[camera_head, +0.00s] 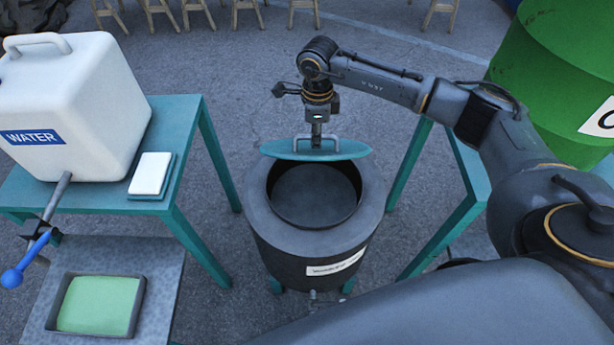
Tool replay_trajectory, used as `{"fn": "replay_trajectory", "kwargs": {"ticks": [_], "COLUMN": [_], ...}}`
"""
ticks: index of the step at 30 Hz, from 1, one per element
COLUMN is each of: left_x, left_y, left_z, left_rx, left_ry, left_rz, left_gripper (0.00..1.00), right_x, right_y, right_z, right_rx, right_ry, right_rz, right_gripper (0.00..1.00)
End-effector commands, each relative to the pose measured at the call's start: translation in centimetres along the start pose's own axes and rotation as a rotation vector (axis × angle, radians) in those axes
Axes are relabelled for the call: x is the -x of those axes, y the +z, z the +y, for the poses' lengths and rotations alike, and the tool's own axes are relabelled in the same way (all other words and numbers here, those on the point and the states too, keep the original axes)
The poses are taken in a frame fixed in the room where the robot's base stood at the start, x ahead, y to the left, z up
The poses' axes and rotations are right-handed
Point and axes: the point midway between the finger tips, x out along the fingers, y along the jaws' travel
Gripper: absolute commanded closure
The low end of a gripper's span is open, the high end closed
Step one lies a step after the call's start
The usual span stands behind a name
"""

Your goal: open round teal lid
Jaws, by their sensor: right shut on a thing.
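The round teal lid (284,153) is raised and tilted above the back rim of the dark round pot (258,210). The pot's opening shows and its inside looks dark and empty. My right gripper (317,140) points down and is shut on the handle (336,138) on top of the lid. Whether the lid's back edge touches the pot is hidden. My left gripper is not in view.
A white water container (70,100) with a blue-ended tap and a white block (151,174) stand on a teal table (190,125) at left. A green-filled tray (98,305) lies below. A green drum (555,80) and teal table frame (445,232) are at right. Stools line the back.

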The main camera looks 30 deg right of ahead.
Motion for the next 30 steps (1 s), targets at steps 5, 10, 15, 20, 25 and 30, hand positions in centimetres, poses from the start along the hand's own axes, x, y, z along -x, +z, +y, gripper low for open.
{"fn": "replay_trajectory", "kwargs": {"ticks": [5, 10, 15, 20, 25, 30], "left_x": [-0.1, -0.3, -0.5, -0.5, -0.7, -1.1], "left_y": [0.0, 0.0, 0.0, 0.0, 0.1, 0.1], "left_z": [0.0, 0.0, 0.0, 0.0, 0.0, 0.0], "left_rx": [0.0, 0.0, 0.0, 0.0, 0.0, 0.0], "left_ry": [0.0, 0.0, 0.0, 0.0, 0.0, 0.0], "left_rz": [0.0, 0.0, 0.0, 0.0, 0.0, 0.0], "left_gripper": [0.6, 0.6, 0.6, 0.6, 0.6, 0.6], "right_x": [0.8, 1.7, 2.6, 3.0, 3.3, 4.1], "right_y": [0.1, 0.1, 0.1, 0.1, 0.2, 0.2], "right_z": [-0.9, -2.1, -3.3, -3.7, -4.5, -5.9], "right_rx": [0.001, 0.002, 0.001, 0.002, 0.002, 0.001], "right_ry": [-0.003, -0.003, -0.002, -0.001, -0.003, -0.004], "right_rz": [-0.002, -0.003, -0.003, -0.002, -0.003, -0.004], "right_gripper": [1.0, 1.0, 1.0, 1.0, 1.0, 1.0]}}
